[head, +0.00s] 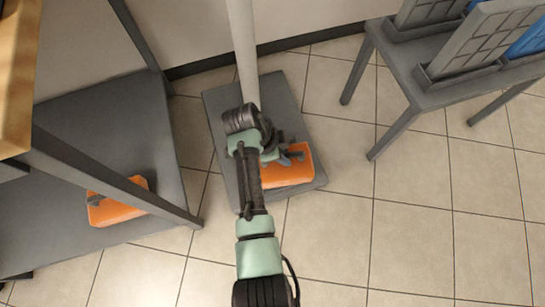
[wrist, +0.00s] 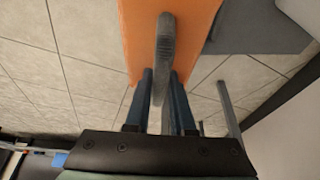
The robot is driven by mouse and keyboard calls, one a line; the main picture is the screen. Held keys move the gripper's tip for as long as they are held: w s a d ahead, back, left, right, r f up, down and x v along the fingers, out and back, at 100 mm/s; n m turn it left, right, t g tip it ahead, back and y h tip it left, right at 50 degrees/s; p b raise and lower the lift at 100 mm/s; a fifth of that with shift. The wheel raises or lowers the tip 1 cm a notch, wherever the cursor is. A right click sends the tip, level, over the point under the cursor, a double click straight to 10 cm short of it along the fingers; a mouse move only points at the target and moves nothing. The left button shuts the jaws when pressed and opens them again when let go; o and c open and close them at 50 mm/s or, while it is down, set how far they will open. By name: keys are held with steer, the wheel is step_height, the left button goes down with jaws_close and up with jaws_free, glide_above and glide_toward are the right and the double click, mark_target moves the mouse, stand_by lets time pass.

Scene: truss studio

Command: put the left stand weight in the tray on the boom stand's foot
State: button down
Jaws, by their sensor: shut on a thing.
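My gripper (head: 284,156) is shut on the grey handle (wrist: 165,45) of an orange stand weight (head: 292,174). In the wrist view the weight (wrist: 200,25) fills the top middle, with a blue finger on each side of its handle. In the head view the weight is over the front right part of the boom stand's dark grey foot (head: 222,108). I cannot tell whether it touches the foot or hangs above it. My arm hides part of the foot, and a separate tray cannot be made out. A second orange weight (head: 112,211) with a grey handle lies on the low grey shelf at left.
The boom stand's white pole (head: 243,45) rises from the back of the foot. The grey shelf (head: 90,125) has a leg and rail close to the foot's left. A grey rack (head: 430,100) with panels stands at the right. Tiled floor is clear at front right.

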steer(key=shift+n+t, duration=0.4)
steer(key=shift+n, duration=0.5)
steer(key=w+a+b, duration=0.1)
steer(key=w+a+f+b, duration=0.1)
steer(key=w, duration=0.1)
steer(key=w+f+b, duration=0.1)
steer(key=shift+w+a+f, duration=0.1)
steer(key=shift+w+a, duration=0.2)
steer(key=shift+a, duration=0.1)
step_height(320, 180, down, 10)
steer(key=b, duration=0.8)
steer(key=shift+w, duration=0.1)
steer(key=c, duration=1.2)
jaws_free()
steer(key=shift+f, duration=0.25)
steer(key=o, duration=0.4)
steer(key=shift+o, duration=0.2)
steer(key=shift+r, duration=0.1)
